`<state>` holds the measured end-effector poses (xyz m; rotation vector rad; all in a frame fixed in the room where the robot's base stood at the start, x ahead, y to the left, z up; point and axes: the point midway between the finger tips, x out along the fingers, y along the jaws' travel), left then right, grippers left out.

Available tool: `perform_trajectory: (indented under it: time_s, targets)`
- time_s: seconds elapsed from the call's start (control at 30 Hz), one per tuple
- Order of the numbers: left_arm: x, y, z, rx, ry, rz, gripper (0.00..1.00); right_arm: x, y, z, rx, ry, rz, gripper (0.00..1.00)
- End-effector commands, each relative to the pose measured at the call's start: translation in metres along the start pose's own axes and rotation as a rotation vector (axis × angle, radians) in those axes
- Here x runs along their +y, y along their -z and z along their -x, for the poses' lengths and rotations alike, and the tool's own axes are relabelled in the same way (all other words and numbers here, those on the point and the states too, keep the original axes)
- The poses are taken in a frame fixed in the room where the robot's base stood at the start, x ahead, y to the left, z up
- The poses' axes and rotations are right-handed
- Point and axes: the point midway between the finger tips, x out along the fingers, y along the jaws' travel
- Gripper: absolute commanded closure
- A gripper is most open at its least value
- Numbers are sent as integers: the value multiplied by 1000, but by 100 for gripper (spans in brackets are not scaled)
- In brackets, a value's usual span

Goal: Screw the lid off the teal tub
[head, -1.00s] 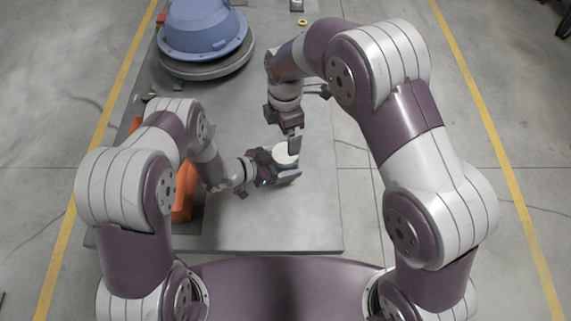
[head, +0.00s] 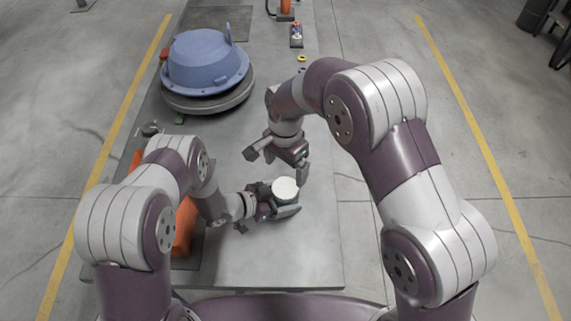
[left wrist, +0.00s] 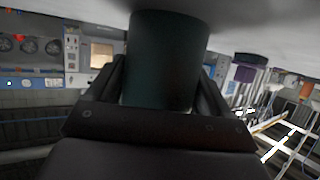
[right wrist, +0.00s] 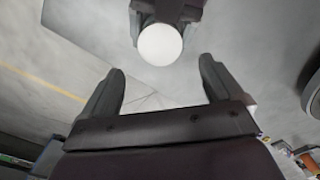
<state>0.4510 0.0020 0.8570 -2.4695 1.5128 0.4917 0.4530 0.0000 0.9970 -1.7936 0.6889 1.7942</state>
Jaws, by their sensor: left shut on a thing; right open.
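The teal tub shows dark in the left wrist view (left wrist: 163,62), between the fingers of my left gripper (left wrist: 165,85). In the head view my left gripper (head: 280,206) is shut around the tub, just above or at the table surface; I cannot tell which. The round white lid (head: 285,187) is on top of the tub and also fills a spot in the right wrist view (right wrist: 160,45). My right gripper (head: 279,163) is open and empty, with its fingers spread apart, above and behind the lid. Most of the tub's side is hidden in the head view.
The grey table (head: 270,262) is bare in front of and right of the tub. A blue hood (head: 205,62) stands on a round grey base at the back left. An orange object (head: 184,228) sits left, partly behind my left arm. A small yellow ring (head: 302,58) lies farther back.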

Motion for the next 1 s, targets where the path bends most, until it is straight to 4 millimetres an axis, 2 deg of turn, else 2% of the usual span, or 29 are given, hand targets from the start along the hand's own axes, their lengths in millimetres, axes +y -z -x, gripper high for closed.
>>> perform_trajectory:
  time_s: [0.13, 0.33, 0.5, 0.8, 0.83, 1.0]
  targets:
    - [0, 0, 0, 0, 0, 0, 100, 0, 0, -13, -1, -3, -56, 6]
    - [0, 0, 0, 0, 0, 0, 100, 1, 0, -52, -2, -4, -54, 6]
    - [0, 0, 0, 0, 0, 0, 100, 0, 0, -74, 0, -1, -53, 6]
    - [0, 0, 0, 0, 0, 0, 100, 0, 0, -80, 0, 0, -52, 6]
    - [0, 0, 0, 0, 0, 0, 100, 0, 0, -80, 0, 0, -52, 10]
    - [0, 0, 0, 0, 0, 0, 100, 0, 0, -80, 0, 0, -52, 64]
